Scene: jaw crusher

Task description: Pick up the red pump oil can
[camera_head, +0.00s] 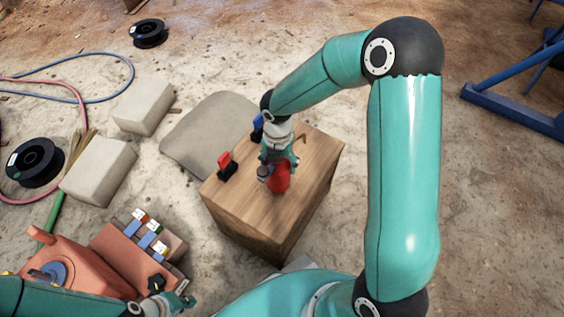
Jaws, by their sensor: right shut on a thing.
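The red pump oil can (281,181) is on or just above the top of a wooden block (318,160) in the middle of the head view. My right gripper (277,163) is over it from above and shut on it; the gripper hides the can's upper part. I cannot tell whether the can still touches the wood. My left gripper (181,303) is at the bottom left, beside the orange machine and far from the can. It is too small to tell whether its fingers are open.
A small red and black item (226,167) and a blue item (257,127) stand on the wooden block near the can. An orange machine (75,270) with coloured levers is at the lower left. Pale stone blocks (98,170), black spools (35,162) and hoses lie on the ground.

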